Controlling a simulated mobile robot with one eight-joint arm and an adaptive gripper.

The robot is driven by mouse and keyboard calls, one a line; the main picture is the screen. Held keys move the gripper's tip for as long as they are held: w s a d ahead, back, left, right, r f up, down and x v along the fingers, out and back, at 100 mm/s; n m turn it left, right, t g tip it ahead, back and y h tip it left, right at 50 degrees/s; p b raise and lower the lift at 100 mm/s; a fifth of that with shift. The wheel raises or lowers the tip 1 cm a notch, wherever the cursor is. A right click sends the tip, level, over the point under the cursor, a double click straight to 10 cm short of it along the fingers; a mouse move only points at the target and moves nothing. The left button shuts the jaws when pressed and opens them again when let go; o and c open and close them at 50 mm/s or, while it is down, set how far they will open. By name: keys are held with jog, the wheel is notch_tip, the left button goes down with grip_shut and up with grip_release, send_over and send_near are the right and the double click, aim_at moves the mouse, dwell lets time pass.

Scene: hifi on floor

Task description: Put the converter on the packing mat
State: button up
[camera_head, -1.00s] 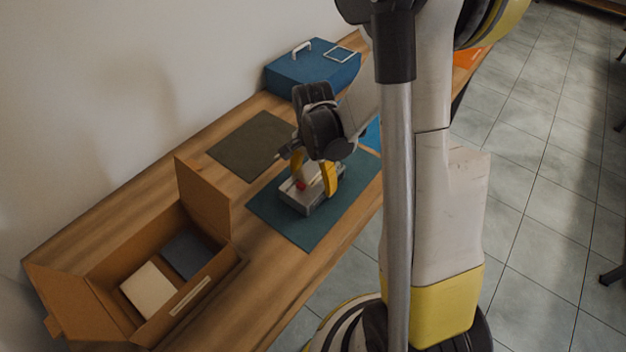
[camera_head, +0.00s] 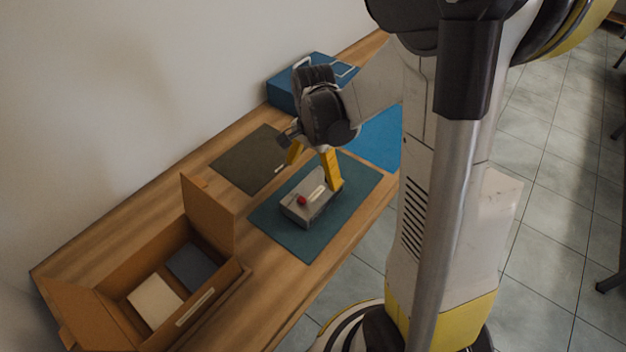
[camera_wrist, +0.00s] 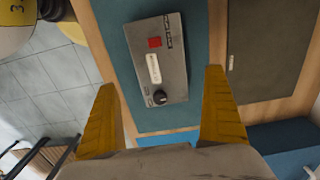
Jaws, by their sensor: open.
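The converter (camera_head: 311,204) is a grey box with a red button, a pale label and a black knob. It lies flat on the teal mat (camera_head: 290,237), and in the wrist view the whole converter (camera_wrist: 174,88) shows on that mat. My gripper (camera_head: 314,165) has yellow fingers, spread open and empty. It is above the converter's far end; in the wrist view the converter lies beyond the fingertips, apart from them. I cannot tell which mat is the packing mat: a dark olive mat (camera_head: 247,160) and a bright blue one (camera_head: 380,140) lie nearby.
An open cardboard box (camera_head: 215,285) with a white and a dark blue item stands at the near left of the wooden table (camera_head: 120,230). A blue case (camera_head: 283,93) stands at the back by the wall. Bare wood lies between box and mats.

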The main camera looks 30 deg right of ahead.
aim_at(313, 192)
jog(key=s+a+r+n+t, duration=0.3)
jog(key=s+a+r+n, duration=0.2)
jog(key=r+n, duration=0.2)
jog(key=s+a+r+n+t, duration=0.4)
jog(key=r+n, duration=0.3)
jog(key=r, duration=0.2)
jog(key=shift+s+a+p, duration=0.4)
jog(key=shift+a, duration=0.45)
